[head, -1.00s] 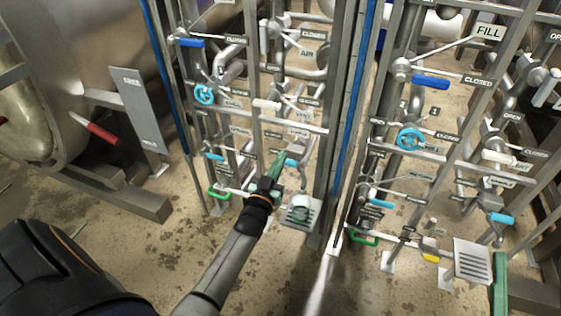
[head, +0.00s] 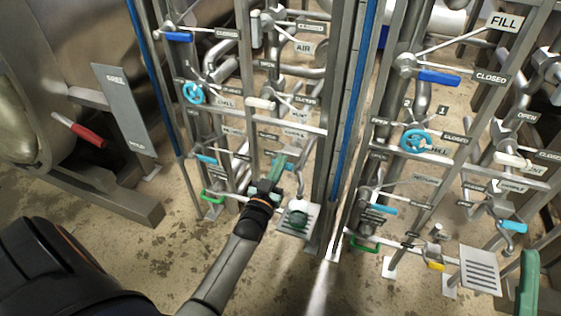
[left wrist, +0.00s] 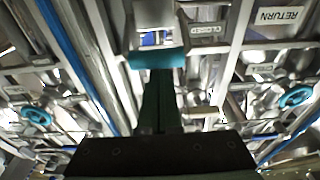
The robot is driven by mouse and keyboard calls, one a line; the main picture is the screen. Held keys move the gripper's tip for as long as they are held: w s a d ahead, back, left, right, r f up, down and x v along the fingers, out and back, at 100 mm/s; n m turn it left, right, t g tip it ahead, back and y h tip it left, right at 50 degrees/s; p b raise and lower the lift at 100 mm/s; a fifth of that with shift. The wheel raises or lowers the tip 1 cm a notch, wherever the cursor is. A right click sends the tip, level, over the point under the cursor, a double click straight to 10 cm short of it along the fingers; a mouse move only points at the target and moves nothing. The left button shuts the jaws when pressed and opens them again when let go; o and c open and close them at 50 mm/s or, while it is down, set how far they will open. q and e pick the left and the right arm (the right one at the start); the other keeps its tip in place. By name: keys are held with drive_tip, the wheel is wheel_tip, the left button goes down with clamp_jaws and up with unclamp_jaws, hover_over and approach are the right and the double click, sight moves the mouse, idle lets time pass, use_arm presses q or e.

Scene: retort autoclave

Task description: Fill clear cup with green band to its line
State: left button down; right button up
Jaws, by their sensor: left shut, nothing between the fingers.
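The cup (head: 299,219) stands on a slotted tray (head: 286,230) at the foot of the middle pipe rack in the head view. It looks dark green; its band, line and level are too small to tell. My left gripper (head: 279,163) is shut and empty, above and slightly left of the cup, with its green fingers pointing up the rack. In the left wrist view a teal valve handle (left wrist: 157,58) lies just beyond the dark fingers (left wrist: 160,105); whether they touch it I cannot tell. A green finger-like part (head: 528,285), perhaps of my right gripper, shows at the right edge.
Racks of pipes with labelled valves stand close around, including blue handles (head: 439,77) and a blue wheel (head: 415,141). Another slotted tray (head: 481,270) is at the right. A vessel with a red handle (head: 79,130) is at the left. Floor in front is clear.

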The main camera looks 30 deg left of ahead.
use_arm(q)
drive_tip(key=shift+f, duration=0.1)
use_arm(e)
drive_tip(key=shift+f, duration=0.1)
use_arm(q)
drive_tip(key=shift+s+f+t+y+b, duration=0.15)
drive_tip(key=shift+f+t+y+b, duration=0.2)
drive_tip(key=shift+b, duration=0.45)
use_arm(e)
drive_tip(key=shift+f, duration=0.7)
drive_tip(key=shift+f, duration=0.15)
